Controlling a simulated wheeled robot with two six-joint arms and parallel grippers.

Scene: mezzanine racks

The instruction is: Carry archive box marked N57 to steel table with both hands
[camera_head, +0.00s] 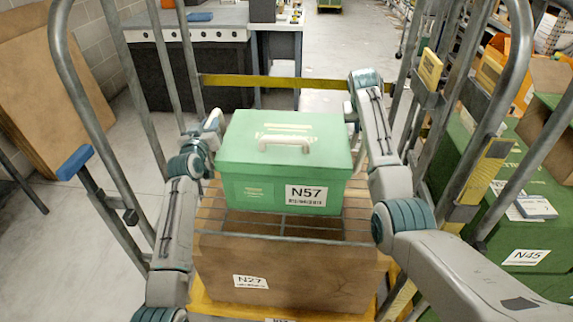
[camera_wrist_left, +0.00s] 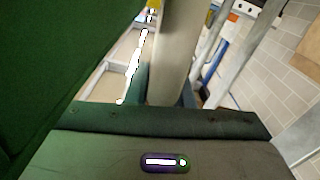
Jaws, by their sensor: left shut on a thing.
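The green archive box marked N57 (camera_head: 262,196), with a lid and a pale top handle, is level above a brown carton marked N27 (camera_head: 290,268), inside a roll cage. I cannot tell whether it rests on the carton or is just above it. My left gripper (camera_head: 214,124) is at the box's left side, shut on it. Dark green fills the left of the left wrist view (camera_wrist_left: 50,60). My right arm reaches the box's right side; its gripper (camera_head: 350,112) is mostly hidden, its jaws unclear. A table with a grey top (camera_head: 225,18) stands at the back left.
Grey cage bars (camera_head: 80,95) rise left and right of my arms. A yellow bar (camera_head: 285,82) crosses behind the box. Green boxes, one marked N45 (camera_head: 525,257), stand at the right. Brown boards (camera_head: 50,85) lean on the left wall. Bare floor shows beyond the cage.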

